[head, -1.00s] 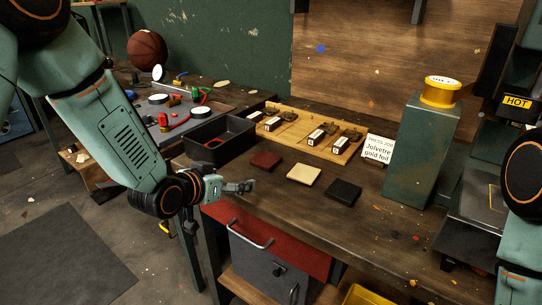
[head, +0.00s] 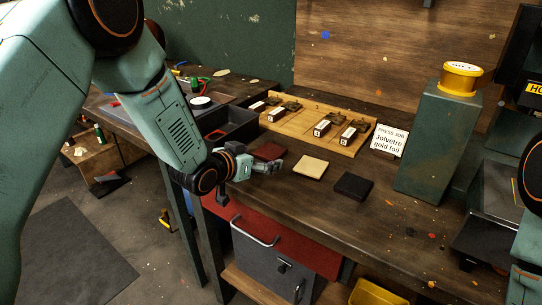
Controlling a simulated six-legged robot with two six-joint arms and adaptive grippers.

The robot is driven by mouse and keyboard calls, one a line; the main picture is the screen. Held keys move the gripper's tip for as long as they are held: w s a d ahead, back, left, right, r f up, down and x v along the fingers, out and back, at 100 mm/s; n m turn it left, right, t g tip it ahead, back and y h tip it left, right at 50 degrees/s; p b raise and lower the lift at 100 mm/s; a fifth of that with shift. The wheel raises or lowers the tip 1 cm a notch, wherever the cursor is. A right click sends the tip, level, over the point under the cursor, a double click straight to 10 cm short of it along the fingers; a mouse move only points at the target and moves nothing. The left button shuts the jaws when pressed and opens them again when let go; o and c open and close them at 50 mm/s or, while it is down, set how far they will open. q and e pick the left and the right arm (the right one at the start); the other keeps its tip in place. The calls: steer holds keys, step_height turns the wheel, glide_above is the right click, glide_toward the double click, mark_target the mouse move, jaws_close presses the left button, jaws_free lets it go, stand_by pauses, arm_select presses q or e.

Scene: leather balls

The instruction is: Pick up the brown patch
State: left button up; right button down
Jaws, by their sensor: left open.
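The brown patch (head: 269,150) is a flat, square, reddish-brown piece on the dark wooden workbench (head: 400,220), leftmost of three patches in a row. My left gripper (head: 279,164) is at the bench's near left edge, just in front of the brown patch, and covers part of its near side in the picture. It is open and seems to hold nothing; whether it touches the patch I cannot tell. A cream patch (head: 311,166) lies right of the gripper, and a black patch (head: 353,186) lies further right. My right gripper is out of view; only part of that arm shows.
A black open tray (head: 235,135) sits behind the left gripper. A wooden board (head: 300,137) with several stamps lies behind the patches. A white sign (head: 389,141) and a green block (head: 433,145) with a yellow spool (head: 460,78) stand to the right.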

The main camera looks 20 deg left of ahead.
arm_select(q)
steer(key=shift+w, duration=0.45)
steer(key=shift+w+d+f, duration=0.15)
steer(key=shift+w+d, duration=0.1)
steer(key=shift+d, duration=0.05)
steer(key=shift+s+a, duration=0.1)
steer(key=shift+a, duration=0.1)
steer(key=c, duration=0.4)
steer(key=shift+d, duration=0.15)
steer(key=c, duration=0.8)
steer(key=shift+c, duration=0.2)
